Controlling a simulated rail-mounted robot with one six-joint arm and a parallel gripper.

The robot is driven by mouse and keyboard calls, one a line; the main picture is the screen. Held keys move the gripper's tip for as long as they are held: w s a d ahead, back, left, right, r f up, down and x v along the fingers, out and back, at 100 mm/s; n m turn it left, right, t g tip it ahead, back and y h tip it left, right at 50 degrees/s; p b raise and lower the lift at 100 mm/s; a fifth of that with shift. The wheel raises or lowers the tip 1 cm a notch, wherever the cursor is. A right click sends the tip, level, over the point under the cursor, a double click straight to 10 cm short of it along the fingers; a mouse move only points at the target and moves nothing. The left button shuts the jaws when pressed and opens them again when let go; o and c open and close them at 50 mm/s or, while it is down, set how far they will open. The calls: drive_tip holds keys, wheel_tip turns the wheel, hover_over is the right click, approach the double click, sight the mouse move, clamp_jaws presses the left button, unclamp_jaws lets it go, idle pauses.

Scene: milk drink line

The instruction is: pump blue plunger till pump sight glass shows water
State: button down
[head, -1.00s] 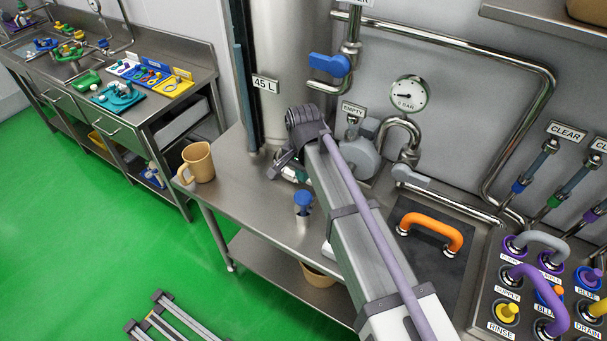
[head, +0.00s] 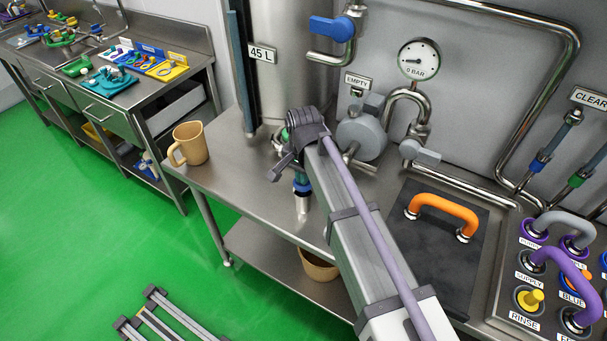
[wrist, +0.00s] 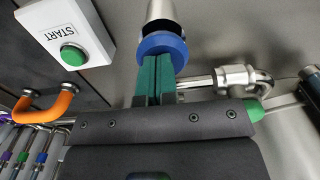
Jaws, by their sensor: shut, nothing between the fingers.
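The blue plunger (head: 302,187) stands in a metal sleeve (head: 302,204) on the steel table. My gripper (head: 301,175) is shut, with its green fingertips right over the plunger's top. In the wrist view the fingertips (wrist: 157,78) meet the blue plunger (wrist: 161,45), which sits close against its metal sleeve (wrist: 160,12). They appear to touch. The grey pump (head: 361,137) stands behind my arm, under a sign (head: 357,83) reading EMPTY. The pump's sight glass cannot be clearly made out.
A pressure gauge (head: 418,58) reads 0 BAR. A tan mug (head: 190,143) stands left on the table. The wrist view shows a START box (wrist: 66,36) with a green button. A blue valve lever (head: 332,28) is above the pump.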

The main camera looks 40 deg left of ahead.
drive_tip(key=shift+s+d+f, duration=0.1)
drive_tip(key=shift+d+f, duration=0.05)
drive_tip(key=shift+f, duration=0.2)
wheel_tip(320, 180, up, 14)
drive_tip(key=p, duration=1.4)
drive_tip(key=shift+r+p, duration=0.15)
drive_tip(key=shift+p, duration=0.25)
wheel_tip(320, 180, up, 4)
drive_tip(key=p, duration=0.4)
drive_tip(key=f+b, duration=1.4)
drive_tip(key=shift+a+f+b, duration=0.3)
drive_tip(key=shift+a, duration=0.05)
